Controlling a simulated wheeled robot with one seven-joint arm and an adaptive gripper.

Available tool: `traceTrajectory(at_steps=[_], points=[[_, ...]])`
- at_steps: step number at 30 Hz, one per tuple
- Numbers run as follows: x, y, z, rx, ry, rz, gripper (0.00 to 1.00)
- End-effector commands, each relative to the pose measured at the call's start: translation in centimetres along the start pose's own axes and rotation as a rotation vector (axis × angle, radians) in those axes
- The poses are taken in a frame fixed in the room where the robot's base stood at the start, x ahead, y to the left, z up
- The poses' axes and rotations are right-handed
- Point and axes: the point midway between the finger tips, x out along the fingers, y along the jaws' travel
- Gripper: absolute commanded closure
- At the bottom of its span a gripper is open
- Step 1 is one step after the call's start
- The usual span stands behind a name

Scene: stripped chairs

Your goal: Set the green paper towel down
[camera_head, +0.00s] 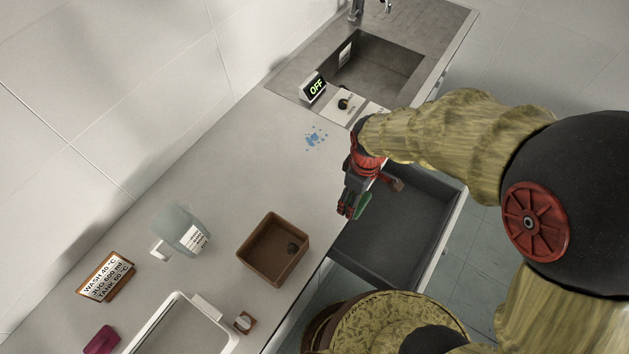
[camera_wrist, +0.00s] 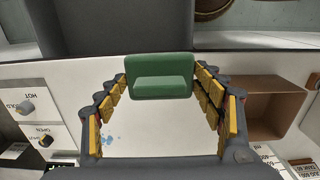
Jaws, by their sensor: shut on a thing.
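The green paper towel (camera_wrist: 160,86) is a small folded-looking block between my fingertips in the wrist view. In the head view only a green sliver of it (camera_head: 362,205) shows beside the fingers. My gripper (camera_head: 352,206) is shut on it, with the fingers spread to its width, also in the wrist view (camera_wrist: 160,78). The gripper is over the counter's front edge, beside the open dark drawer (camera_head: 420,225). The height of the towel above the counter (camera_head: 240,180) is hard to tell.
A brown box (camera_head: 256,262) with a small dark thing inside stands left of the gripper. Blue spots (camera_head: 316,138) mark the counter. Behind are a sink (camera_head: 385,65), an OFF display (camera_head: 313,87) and knobs. A clear jug (camera_head: 180,228) and a sign (camera_head: 106,276) stand further left.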

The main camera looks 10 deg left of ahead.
Motion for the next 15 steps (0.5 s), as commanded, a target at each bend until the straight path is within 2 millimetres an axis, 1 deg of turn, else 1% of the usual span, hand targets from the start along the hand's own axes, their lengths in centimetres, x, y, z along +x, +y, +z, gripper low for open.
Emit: traceTrajectory(at_steps=[1,8,12,15], points=[[0.7,-0.1,-1.2,-0.004,-0.002,-0.002,0.49],[3.0,0.0,-6.4,-0.003,-0.002,-0.002,0.49],[5.6,0.0,-8.4,-0.001,-0.004,-0.003,0.49],[6.9,0.0,-9.6,0.001,-0.002,-0.001,0.49]])
